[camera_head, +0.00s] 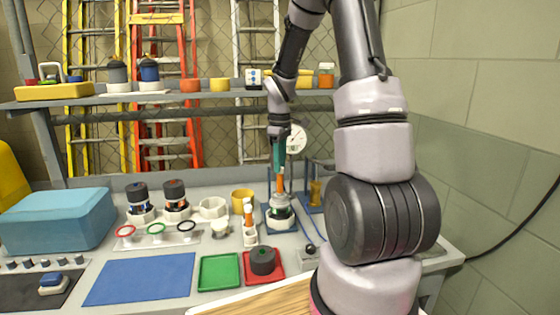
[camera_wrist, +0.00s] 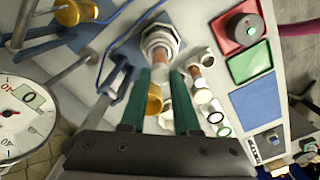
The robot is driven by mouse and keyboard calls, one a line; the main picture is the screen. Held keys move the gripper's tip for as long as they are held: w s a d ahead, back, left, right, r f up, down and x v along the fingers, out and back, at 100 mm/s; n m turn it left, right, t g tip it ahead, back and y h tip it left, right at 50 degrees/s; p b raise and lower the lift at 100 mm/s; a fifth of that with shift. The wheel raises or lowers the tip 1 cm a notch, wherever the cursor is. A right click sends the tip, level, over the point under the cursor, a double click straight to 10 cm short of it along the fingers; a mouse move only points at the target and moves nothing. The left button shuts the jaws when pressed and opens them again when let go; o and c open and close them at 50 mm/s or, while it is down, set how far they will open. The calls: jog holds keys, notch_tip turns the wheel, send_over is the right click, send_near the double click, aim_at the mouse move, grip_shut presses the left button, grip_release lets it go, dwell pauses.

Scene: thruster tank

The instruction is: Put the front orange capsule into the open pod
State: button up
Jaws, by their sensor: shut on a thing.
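My gripper (camera_head: 279,167) points down with its teal fingers shut on an orange capsule (camera_head: 281,183). The capsule is upright, and its lower end is at the mouth of the open pod (camera_head: 281,213); I cannot tell how far inside it is. The pod is a metal cup on a blue base. In the wrist view the capsule (camera_wrist: 162,74) sits between my fingertips (camera_wrist: 161,78), in line with the pod's round metal collar (camera_wrist: 159,40).
A dial gauge (camera_head: 296,139) is close behind my gripper. A red tray (camera_head: 263,275) holds a dark knob. The blue mat (camera_head: 140,278) is clear.

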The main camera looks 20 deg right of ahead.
jog(key=shift+f, duration=0.65)
jog(key=shift+f, duration=0.45)
jog(key=shift+f, duration=0.35)
dwell(0.4)
jog(key=shift+f, duration=0.5)
jog(key=shift+f, duration=0.45)
jog(key=shift+f, duration=0.5)
dwell(0.4)
